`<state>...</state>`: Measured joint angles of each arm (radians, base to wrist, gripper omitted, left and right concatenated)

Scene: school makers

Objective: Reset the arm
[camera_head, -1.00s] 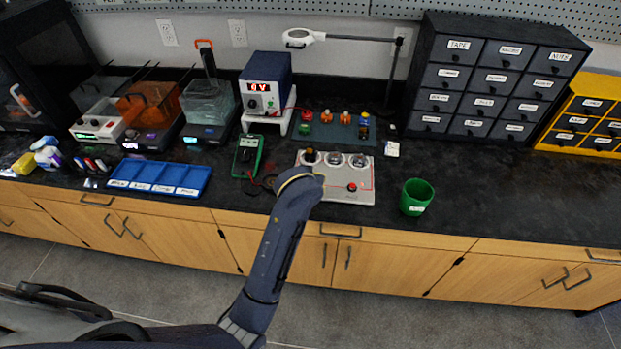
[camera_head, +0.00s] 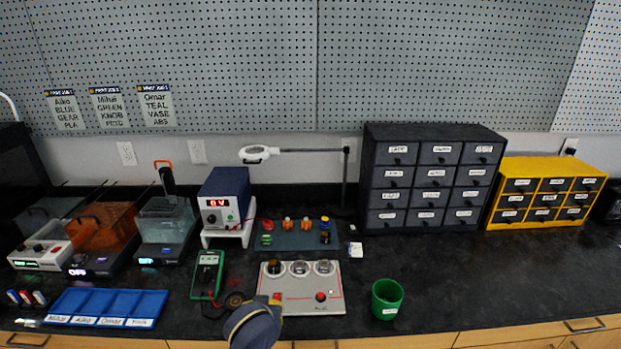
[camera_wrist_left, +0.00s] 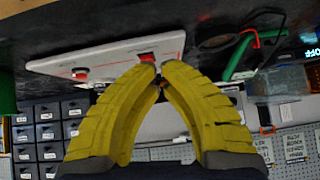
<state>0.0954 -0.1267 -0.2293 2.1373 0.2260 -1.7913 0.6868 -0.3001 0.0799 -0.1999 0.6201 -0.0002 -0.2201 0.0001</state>
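In the head view my arm's dark blue end link (camera_head: 253,326) with yellow marks shows at the bottom, just in front of the grey test board (camera_head: 302,304). I see no held object, though a small dark and orange patch behind the tips is unclear. The board also shows beyond them in that view (camera_wrist_left: 112,60). My right gripper is in neither view.
A green multimeter (camera_head: 208,275) and its leads lie left of the board, and a green cup (camera_head: 387,299) stands right of it. A blue tray (camera_head: 107,307) lies at left. Drawer cabinets (camera_head: 428,178) stand behind. The black countertop (camera_head: 480,290) is clear at right.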

